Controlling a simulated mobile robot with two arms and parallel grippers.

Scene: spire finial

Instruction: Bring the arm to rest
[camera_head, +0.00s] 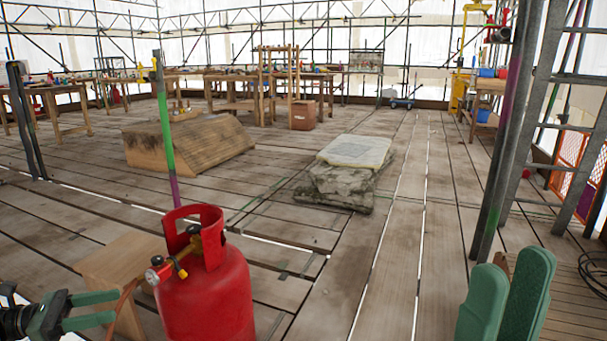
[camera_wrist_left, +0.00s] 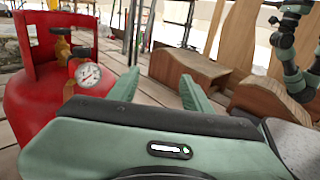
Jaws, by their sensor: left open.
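My left gripper (camera_head: 113,307) is at the bottom left in the head view, beside the red gas cylinder (camera_head: 205,290). Its two green fingers point right and stand apart. In the left wrist view my left gripper (camera_wrist_left: 159,77) shows open, with nothing between its fingers. The red cylinder (camera_wrist_left: 28,95), with its brass valve and round gauge (camera_wrist_left: 88,73), stands close at its left there. My right gripper (camera_head: 514,262) shows at the bottom right in the head view as two green fingers pointing up, with a narrow gap between them. Its lower part is cut off.
A stone block (camera_head: 345,180) and a wooden form (camera_head: 190,142) lie on the plank floor. A dark post (camera_head: 510,130) and a ladder (camera_head: 575,110) rise at the right.

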